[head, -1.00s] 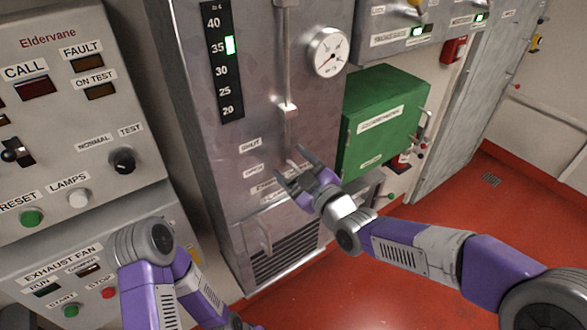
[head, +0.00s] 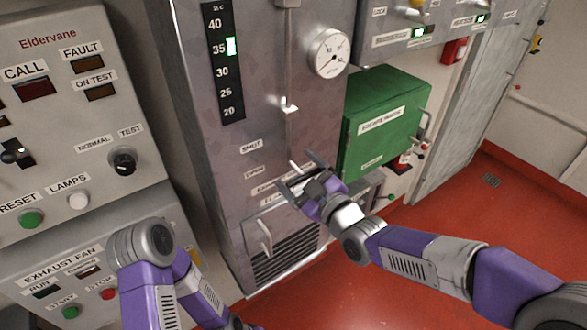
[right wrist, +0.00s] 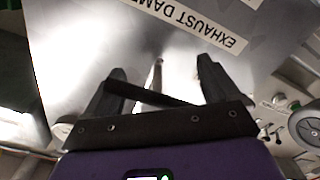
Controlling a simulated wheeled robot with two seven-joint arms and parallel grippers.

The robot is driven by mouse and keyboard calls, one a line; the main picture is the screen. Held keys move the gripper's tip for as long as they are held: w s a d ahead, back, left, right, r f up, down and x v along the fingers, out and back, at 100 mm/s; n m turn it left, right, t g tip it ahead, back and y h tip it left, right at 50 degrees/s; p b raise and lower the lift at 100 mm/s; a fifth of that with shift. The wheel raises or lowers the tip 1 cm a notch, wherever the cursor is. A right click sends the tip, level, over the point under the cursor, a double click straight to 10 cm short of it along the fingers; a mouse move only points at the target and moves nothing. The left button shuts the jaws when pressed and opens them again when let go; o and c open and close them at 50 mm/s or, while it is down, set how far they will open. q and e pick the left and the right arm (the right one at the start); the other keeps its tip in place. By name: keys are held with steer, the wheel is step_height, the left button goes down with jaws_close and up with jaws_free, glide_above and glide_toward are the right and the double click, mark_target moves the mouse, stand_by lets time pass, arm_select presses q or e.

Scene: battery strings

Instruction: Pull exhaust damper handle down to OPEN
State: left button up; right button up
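The exhaust damper's vertical rod (head: 289,60) runs down the grey metal cabinet to a pale bracket (head: 289,106). A pale stub (head: 294,167), seemingly the handle, shows lower, near the SHUT label (head: 251,146) and the OPEN label (head: 254,172). My right gripper (head: 299,172) is open in front of it. In the right wrist view a thin metal rod (right wrist: 158,73) shows between the spread fingers; contact cannot be told. The exhaust damper label (right wrist: 190,20) is upside down there. My left arm is at lower left, its gripper not in view.
A green box (head: 385,120) sticks out right of the gripper. A round gauge (head: 328,53) is above. A vent grille (head: 288,255) with a small handle (head: 265,237) is below. A control panel (head: 60,130) stands at left. The red floor (head: 400,300) is clear at right.

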steer(key=v, duration=0.6)
stand_by(0.4)
